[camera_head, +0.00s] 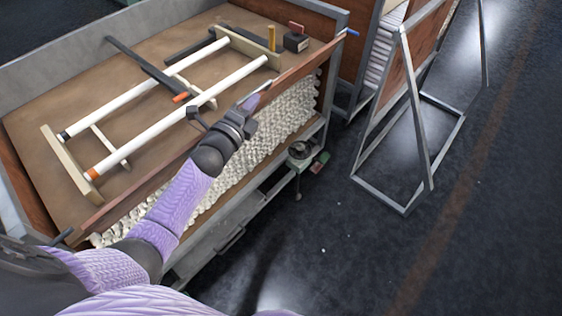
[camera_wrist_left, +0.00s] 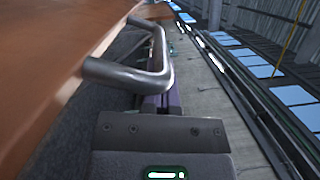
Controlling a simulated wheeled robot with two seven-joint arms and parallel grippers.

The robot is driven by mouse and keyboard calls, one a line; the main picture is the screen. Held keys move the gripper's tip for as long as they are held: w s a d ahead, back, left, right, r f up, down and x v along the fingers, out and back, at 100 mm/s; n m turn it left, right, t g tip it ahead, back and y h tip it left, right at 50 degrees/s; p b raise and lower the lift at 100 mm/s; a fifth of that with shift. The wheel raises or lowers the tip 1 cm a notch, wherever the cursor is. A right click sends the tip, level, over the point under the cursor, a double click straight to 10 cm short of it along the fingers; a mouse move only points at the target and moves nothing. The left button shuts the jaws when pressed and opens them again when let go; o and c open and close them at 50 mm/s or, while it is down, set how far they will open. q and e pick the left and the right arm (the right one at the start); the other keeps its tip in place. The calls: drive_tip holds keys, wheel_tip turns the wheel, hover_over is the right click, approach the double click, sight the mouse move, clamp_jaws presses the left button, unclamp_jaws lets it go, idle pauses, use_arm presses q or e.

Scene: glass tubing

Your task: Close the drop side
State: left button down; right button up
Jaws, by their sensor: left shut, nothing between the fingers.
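The drop side is a long reddish-brown panel (camera_head: 304,66) along the near edge of the cart, seen nearly edge-on in the head view. My left gripper (camera_head: 258,94) is at the panel's outer face, toward its right part. In the left wrist view the brown panel (camera_wrist_left: 50,60) fills the left, and a bent metal handle (camera_wrist_left: 158,62) stands out from it, just beyond my purple fingers (camera_wrist_left: 162,101). The fingers are shut with nothing between them. I cannot tell whether they touch the handle. My right gripper is not in view.
On the cart bed lies a frame with two white tubes (camera_head: 130,101), a dark bar (camera_head: 144,66) and a small dark box (camera_head: 296,40). White lumpy stock (camera_head: 285,112) fills the space under the panel.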

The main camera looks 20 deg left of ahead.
use_arm(q)
drive_tip(key=a+n, duration=0.1)
drive_tip(key=w+a+r+n, duration=0.1)
drive_tip(key=a, duration=0.1)
drive_tip(key=a+r+n+p, duration=0.1)
drive_tip(key=a, duration=0.1)
drive_tip(key=shift+w+n+g, duration=0.3)
drive_tip(key=shift+w, duration=0.1)
drive_tip(key=shift+w+a+r, duration=0.1)
drive_tip(key=shift+w+a, duration=0.1)
drive_tip(key=shift+a, duration=0.35)
drive_tip(key=shift+w+a+r, duration=0.1)
drive_tip(key=shift+w+a, duration=0.1)
drive_tip(key=shift+a, duration=0.35)
drive_tip(key=shift+d, duration=0.1)
